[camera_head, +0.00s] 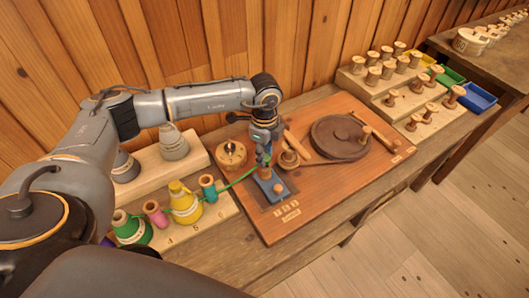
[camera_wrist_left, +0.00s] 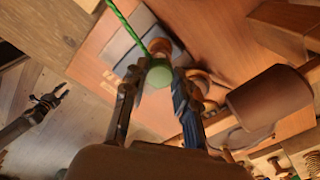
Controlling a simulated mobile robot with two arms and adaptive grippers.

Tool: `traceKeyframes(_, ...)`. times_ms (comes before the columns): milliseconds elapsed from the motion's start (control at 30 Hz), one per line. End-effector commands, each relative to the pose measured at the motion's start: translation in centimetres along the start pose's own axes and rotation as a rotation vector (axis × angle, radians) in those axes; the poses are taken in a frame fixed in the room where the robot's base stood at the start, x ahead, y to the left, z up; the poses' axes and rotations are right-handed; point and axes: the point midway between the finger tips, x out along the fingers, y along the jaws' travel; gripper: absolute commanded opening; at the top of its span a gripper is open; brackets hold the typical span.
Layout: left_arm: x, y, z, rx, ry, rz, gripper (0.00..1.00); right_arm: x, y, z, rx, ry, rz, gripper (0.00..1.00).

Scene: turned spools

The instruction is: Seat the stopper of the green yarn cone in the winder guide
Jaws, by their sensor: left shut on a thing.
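My left gripper (camera_head: 264,163) is shut on the green stopper (camera_wrist_left: 158,74), which shows between its two fingertips in the left wrist view. It is over the blue-grey plate of the winder guide (camera_head: 277,198) on the wooden board. The plate also shows in the left wrist view (camera_wrist_left: 122,38), with a copper-coloured part just behind the stopper. Whether the stopper touches the guide I cannot tell. A green yarn runs from the stopper toward the green yarn cone (camera_head: 131,230) at the lower left. My right gripper (camera_wrist_left: 52,100) shows at the left of the wrist view, empty, jaws apart.
Yellow (camera_head: 184,205), pink and teal yarn holders stand beside the green cone. A dark round disc (camera_head: 340,137) and a wooden knob piece (camera_head: 232,155) sit near the guide. Racks of wooden spools (camera_head: 388,75) and coloured bins (camera_head: 476,97) are at the back right.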

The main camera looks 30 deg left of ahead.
Motion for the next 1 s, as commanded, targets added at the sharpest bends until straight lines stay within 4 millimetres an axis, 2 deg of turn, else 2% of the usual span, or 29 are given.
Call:
traceKeyframes(267,0.2,0.0,0.0,0.0,0.0,0.0,0.16,0.2,0.0,0.0,0.001,0.001,0.0,0.4)
traceKeyframes(833,2.5,0.0,0.0,0.001,-0.001,0.0,0.16,1.8,-0.1,0.1,0.001,0.001,-0.001,0.4)
traceKeyframes(867,2.3,0.0,0.0,0.001,0.0,0.0,0.35,1.6,-0.1,0.1,0.001,0.001,-0.001,0.4)
traceKeyframes(900,2.2,0.0,0.0,0.001,-0.001,0.0,0.43,1.6,-0.1,0.1,0.001,0.001,-0.001,0.4)
traceKeyframes(967,2.2,0.0,0.0,0.001,0.0,0.0,0.55,1.6,-0.2,0.1,0.001,0.001,-0.002,0.4)
traceKeyframes(1000,2.2,0.0,0.0,0.001,0.0,0.0,0.55,1.6,-0.2,0.1,0.001,0.001,-0.002,0.4)
